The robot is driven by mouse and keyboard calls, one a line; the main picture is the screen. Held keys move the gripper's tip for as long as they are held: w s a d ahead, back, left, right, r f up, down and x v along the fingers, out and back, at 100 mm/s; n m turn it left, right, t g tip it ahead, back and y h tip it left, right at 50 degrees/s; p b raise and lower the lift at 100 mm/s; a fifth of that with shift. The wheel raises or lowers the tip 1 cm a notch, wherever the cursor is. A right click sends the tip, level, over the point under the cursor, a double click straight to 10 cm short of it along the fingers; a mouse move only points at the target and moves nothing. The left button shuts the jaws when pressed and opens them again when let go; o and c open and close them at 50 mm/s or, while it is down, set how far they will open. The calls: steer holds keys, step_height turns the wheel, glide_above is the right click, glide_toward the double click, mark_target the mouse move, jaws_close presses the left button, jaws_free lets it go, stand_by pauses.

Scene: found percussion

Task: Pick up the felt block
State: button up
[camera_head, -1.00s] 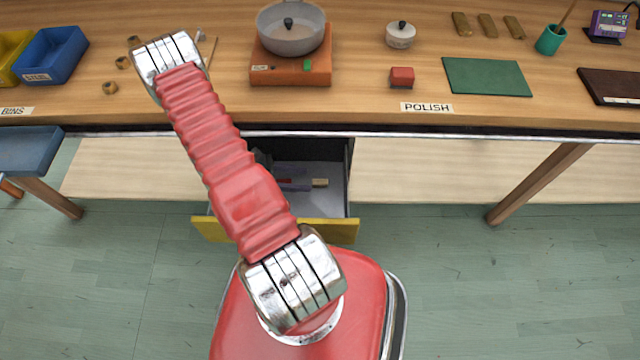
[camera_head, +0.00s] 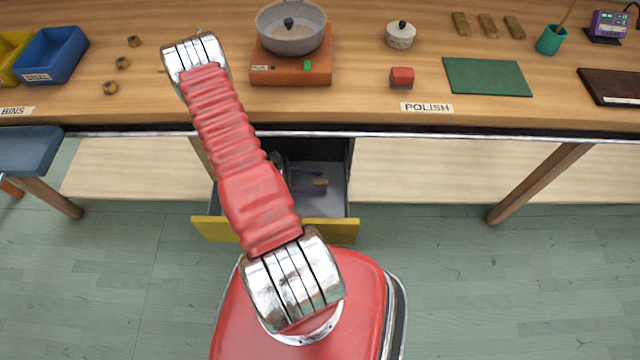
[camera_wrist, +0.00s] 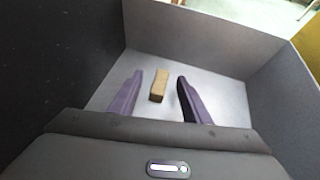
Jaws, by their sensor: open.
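A small tan block (camera_wrist: 159,86), which I take for the felt block, lies on the grey floor of the open drawer (camera_head: 349,190). The block also shows in the head view (camera_head: 320,182). My gripper (camera_wrist: 160,79) is open inside the drawer, its two purple fingers pointing at the block. In the wrist view the block appears between the fingers, apart from both; whether they are down at its height I cannot tell. In the head view my arm hides the left part of the drawer.
The drawer's grey walls stand close around my gripper, and its yellow front (camera_head: 330,231) is pulled out under the bench. On the bench stand a pot (camera_head: 290,38) on an orange base (camera_head: 262,72), a red block (camera_head: 401,77) and a green mat (camera_head: 487,77).

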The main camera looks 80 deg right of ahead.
steer(key=shift+c, duration=0.5)
jaws_close()
